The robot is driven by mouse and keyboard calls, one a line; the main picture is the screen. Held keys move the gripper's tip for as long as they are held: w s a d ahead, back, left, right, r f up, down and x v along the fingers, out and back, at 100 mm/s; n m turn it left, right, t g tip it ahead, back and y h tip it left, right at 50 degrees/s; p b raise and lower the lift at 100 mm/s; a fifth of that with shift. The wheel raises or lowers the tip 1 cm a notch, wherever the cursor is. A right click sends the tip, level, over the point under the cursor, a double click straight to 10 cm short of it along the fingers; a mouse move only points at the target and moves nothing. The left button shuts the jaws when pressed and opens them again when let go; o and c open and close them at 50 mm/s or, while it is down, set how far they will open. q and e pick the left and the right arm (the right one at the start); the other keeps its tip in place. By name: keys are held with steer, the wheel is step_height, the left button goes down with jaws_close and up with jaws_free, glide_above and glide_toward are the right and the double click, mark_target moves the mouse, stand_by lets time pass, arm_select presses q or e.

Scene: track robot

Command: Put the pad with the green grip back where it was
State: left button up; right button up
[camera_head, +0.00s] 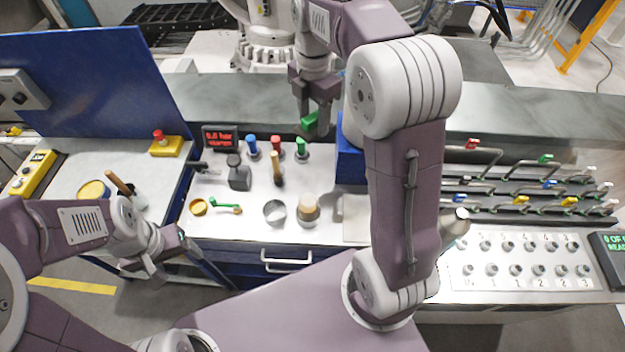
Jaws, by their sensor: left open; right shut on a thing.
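My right gripper (316,110) reaches over the back of the white work surface, pointing down. It is shut on the green grip (309,123) of the pad. The grip hangs in front of the grey ledge. I cannot make out the pad itself apart from its grip. My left gripper (160,254) is open and empty, low at the left, in front of the bench and apart from everything on it.
A blue box (350,163) stands just right of the held grip, partly behind my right arm. Blue, red and green-topped pieces (276,148) stand below left. Several cups and tools sit on the white bench top (238,185). A rail rack (515,185) is at right.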

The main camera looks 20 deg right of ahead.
mark_target(311, 129)
steer(key=f, duration=0.2)
steer(key=w+f, duration=0.1)
steer(key=f, duration=0.1)
steer(key=shift+w+f, duration=0.15)
steer(key=shift+f, duration=0.25)
steer(key=f, duration=1.5)
steer(key=shift+s+a+f+b, duration=0.1)
steer(key=shift+s+f+b, duration=0.1)
steer(key=shift+s+b, duration=0.1)
steer(key=shift+w+f, duration=0.1)
steer(key=shift+f, duration=2.15)
arm_select(q)
steer(key=shift+w+f, duration=0.4)
steer(key=shift+f, duration=0.1)
steer(key=shift+f, duration=0.1)
arm_select(e)
steer(key=shift+f, duration=0.1)
steer(key=o, duration=1.5)
steer(key=shift+r, duration=0.35)
step_height(311, 129, up, 12)
steer(key=shift+f, duration=0.15)
